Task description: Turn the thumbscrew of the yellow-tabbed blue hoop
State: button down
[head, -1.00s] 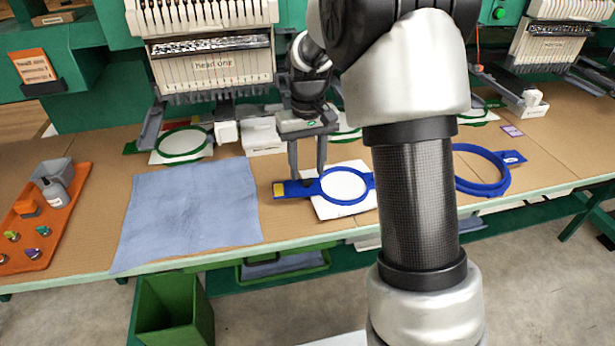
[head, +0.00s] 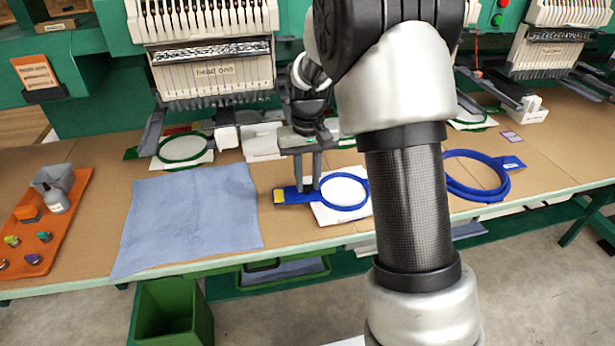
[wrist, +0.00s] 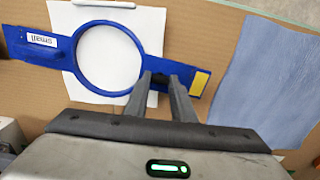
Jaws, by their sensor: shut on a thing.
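The blue hoop (head: 297,197) with the yellow tab (head: 279,196) lies flat on a white sheet at the table's front middle. In the wrist view the hoop (wrist: 73,63) shows a "small" label (wrist: 41,40) on its left arm and the yellow tab (wrist: 200,83) on its right. My gripper (head: 308,188) points down at the hoop's arm between ring and yellow tab. Its fingers (wrist: 162,78) are shut on the dark thumbscrew (wrist: 160,74), which they mostly hide.
A blue-grey cloth (head: 188,215) lies left of the hoop. Larger blue hoops (head: 497,192) lie to the right, partly behind my arm. An orange tray (head: 52,240) is at far left. Embroidery machine heads (head: 212,75) stand behind. A green bin (head: 172,312) stands below the front edge.

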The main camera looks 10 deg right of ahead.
aim_at(308, 185)
jog(key=shift+m, duration=0.6)
jog(key=c, duration=1.5)
grip_release()
jog(key=shift+r, duration=0.1)
notch_tip(308, 185, up, 17)
jog(key=p, duration=0.3)
jog(key=shift+r+p, duration=0.15)
jog(key=shift+p, duration=0.2)
